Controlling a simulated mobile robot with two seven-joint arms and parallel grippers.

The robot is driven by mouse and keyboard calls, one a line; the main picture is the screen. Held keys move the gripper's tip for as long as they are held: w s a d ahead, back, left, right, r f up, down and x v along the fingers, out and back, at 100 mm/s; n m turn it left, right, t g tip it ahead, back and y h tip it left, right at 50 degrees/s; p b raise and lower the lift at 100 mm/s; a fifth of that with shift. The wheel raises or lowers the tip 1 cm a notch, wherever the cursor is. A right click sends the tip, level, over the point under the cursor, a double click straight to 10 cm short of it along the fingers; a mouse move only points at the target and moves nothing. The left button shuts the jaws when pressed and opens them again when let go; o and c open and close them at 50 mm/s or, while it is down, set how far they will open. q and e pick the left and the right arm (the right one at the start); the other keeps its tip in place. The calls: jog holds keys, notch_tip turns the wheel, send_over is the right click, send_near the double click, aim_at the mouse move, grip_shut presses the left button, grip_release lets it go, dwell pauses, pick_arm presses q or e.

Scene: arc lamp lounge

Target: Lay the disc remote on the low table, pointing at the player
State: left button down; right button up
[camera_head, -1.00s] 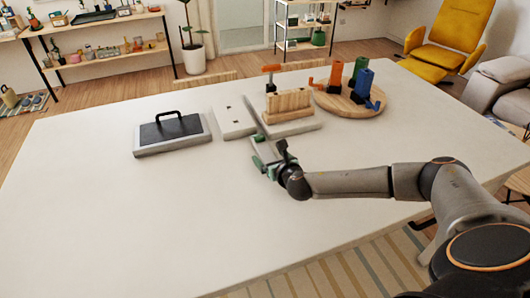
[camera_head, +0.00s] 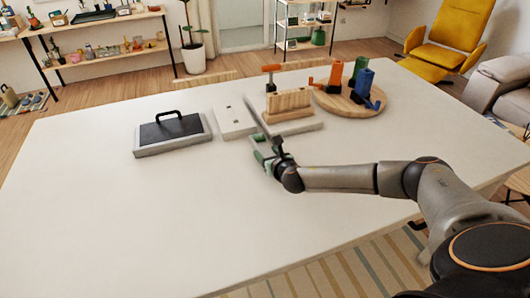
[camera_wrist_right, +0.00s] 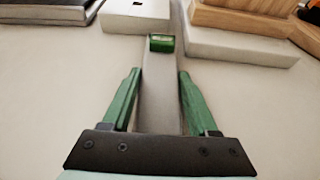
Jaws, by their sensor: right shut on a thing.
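The disc remote (camera_wrist_right: 160,90) appears to be the long grey bar with a green far end, lying between the green fingers of my right gripper (camera_wrist_right: 160,72) in the right wrist view. The fingers are shut on its sides. In the head view my right gripper (camera_head: 262,152) is low over the middle of the low table (camera_head: 120,220); whether the bar touches the tabletop is unclear. A flat white box (camera_head: 234,121) with small dark marks sits just beyond; I cannot tell surely if it is the player. It also shows in the wrist view (camera_wrist_right: 135,18). My left gripper is out of view.
A dark-topped slab with a handle (camera_head: 172,137) sits left of the box. A pale slab (camera_head: 312,127) carrying a wooden block (camera_head: 288,102) is close on the right. A round wooden board (camera_head: 335,104) holds coloured items. The table's front and left are bare.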

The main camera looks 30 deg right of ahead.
grip_shut()
dwell(0.3)
jog(key=shift+r, duration=0.45)
notch_tip(320, 180, up, 2)
jog(key=shift+r, duration=0.15)
jog(key=s+a+r, duration=0.1)
jog(key=r, duration=0.1)
jog(key=s+r, duration=0.1)
jog(key=s+a+r, duration=0.1)
jog(key=s+r, duration=0.1)
jog(key=shift+a+r, duration=0.3)
jog(key=shift+r, duration=0.05)
jog(key=s+a+r, duration=0.4)
jog(key=s+a, duration=0.1)
jog(key=s, duration=0.3)
jog(key=s+a+r+n+y, duration=0.1)
jog(key=a+r+n+y, duration=0.1)
jog(key=a+r, duration=0.9)
jog(key=shift+s+a+r+n+t+y, duration=0.3)
jog(key=shift+r+y, duration=0.2)
jog(key=shift+r, duration=0.35)
